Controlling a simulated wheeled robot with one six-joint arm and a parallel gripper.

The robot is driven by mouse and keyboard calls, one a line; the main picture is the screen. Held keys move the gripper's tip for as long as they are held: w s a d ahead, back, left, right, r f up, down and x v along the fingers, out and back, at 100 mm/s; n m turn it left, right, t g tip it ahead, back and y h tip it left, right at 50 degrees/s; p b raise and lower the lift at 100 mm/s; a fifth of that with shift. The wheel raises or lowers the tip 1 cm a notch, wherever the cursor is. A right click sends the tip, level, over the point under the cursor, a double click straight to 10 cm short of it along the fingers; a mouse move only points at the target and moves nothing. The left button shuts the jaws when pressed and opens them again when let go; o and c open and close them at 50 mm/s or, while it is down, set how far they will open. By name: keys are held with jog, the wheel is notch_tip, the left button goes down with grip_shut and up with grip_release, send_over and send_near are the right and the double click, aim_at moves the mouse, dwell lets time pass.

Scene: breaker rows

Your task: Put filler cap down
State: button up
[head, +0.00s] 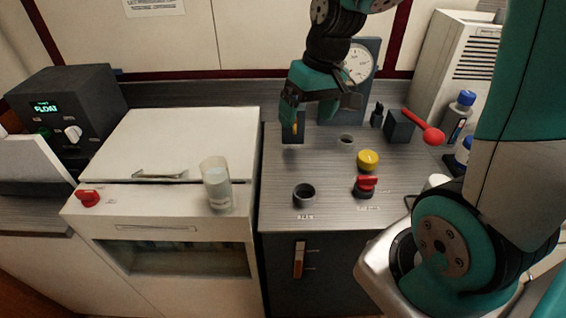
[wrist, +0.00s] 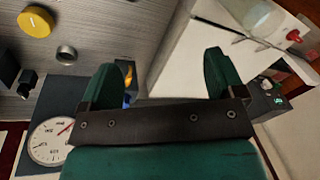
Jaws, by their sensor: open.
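A round yellow cap (head: 368,160), which looks like the filler cap, sits on the grey worktop just behind a red-handled knob. It also shows at the upper left of the wrist view (wrist: 36,18). My gripper (head: 291,116) is open above the back left of the worktop, apart from the cap. In the wrist view nothing is between its fingers (wrist: 165,75). A small round socket (head: 346,139) lies behind the cap, and it also shows in the wrist view (wrist: 66,54). A larger dark ring (head: 304,195) stands at the front left. What is under the cap is hidden.
A dial gauge (head: 357,64) stands at the back. A small box with an orange and blue part (head: 294,130) is close to my gripper. A red lever (head: 424,131) and blue-capped bottles (head: 462,104) are at the right. A beaker (head: 216,184) stands on the white unit at left.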

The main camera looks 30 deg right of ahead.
jog(key=s+a+r+n+y, duration=0.1)
jog(key=s+a+r+n, duration=0.1)
jog(key=s+a, duration=0.5)
jog(key=s+a+r+n+g+y, duration=0.1)
jog(key=s+a+r+n, duration=0.2)
jog(key=s+a+n, duration=0.2)
jog(key=s+a, duration=0.3)
jog(key=shift+a+r, duration=0.15)
jog(key=shift+a, duration=0.15)
jog(key=shift+s, duration=0.1)
